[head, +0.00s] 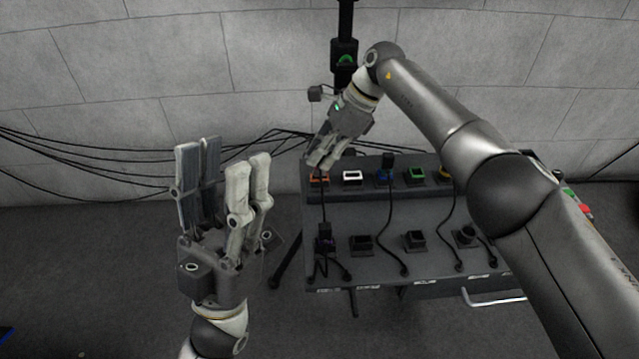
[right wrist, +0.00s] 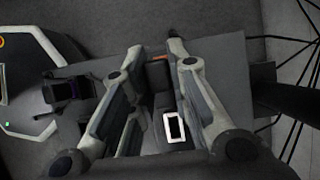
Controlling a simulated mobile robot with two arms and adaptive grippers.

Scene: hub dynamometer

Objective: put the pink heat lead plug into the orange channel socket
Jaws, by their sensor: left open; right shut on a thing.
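My right gripper (head: 322,162) is at the back left of the bench, just above the orange channel socket (head: 319,181). It is shut on a dark plug (right wrist: 160,104), which lies between the fingers in the right wrist view. The plug's pink marking cannot be made out, and the fingers hide it in the head view. A black cable runs down from there. A bit of the orange socket (right wrist: 157,58) shows beyond the fingertips. Whether the plug touches the socket cannot be told. My left gripper (head: 222,170) is open and empty, left of the bench.
White (head: 352,177), blue (head: 385,176) and green (head: 416,176) sockets stand in the back row; the blue one holds a plug. Dark holders line the front, the leftmost with a purple-marked plug (head: 325,240). Cables cross the bench (head: 345,214). A dark post stands behind.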

